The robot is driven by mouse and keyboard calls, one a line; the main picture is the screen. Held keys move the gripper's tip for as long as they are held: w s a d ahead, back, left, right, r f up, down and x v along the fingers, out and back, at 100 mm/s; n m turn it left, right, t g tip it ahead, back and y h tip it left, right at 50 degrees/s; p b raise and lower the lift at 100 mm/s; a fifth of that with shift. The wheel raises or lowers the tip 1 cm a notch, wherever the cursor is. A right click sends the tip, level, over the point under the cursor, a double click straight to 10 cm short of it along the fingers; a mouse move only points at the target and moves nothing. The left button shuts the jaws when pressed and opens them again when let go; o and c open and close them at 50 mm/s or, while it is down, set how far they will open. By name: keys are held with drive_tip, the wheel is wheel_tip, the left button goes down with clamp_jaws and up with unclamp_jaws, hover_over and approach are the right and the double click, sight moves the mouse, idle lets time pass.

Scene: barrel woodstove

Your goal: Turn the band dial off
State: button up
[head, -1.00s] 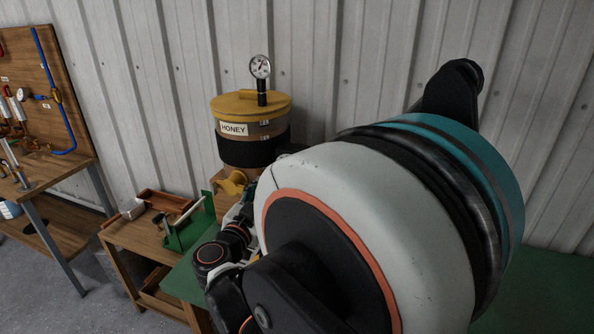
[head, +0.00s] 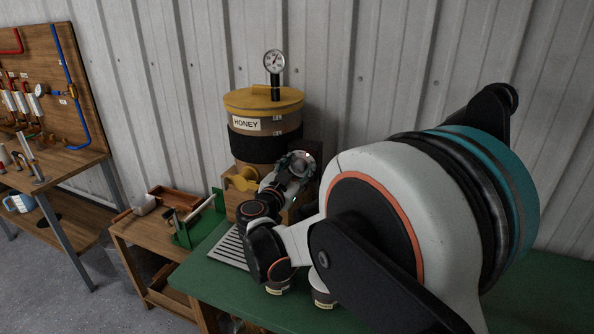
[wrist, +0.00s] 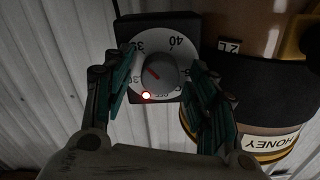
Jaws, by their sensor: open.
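The band dial (wrist: 153,73) shows in the wrist view as a grey round knob with a red pointer mark, on a white numbered face on a dark square box (wrist: 187,27). The picture is upside down there. The pointer slants toward the upper left. My gripper (wrist: 161,66) is open, with one teal-padded finger on each side of the knob. Contact with the knob cannot be told. In the head view my gripper (head: 296,165) is beside the honey barrel, and the dial face is hidden.
The honey barrel (head: 266,112) with its black band and top gauge (head: 275,62) stands close by the gripper. A yellow tap (head: 243,179) juts out below. Jars (head: 323,290) stand on the green bench (head: 215,285). A ribbed metal wall is behind.

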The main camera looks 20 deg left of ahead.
drive_tip(key=c, duration=1.1)
drive_tip(key=shift+o, duration=0.2)
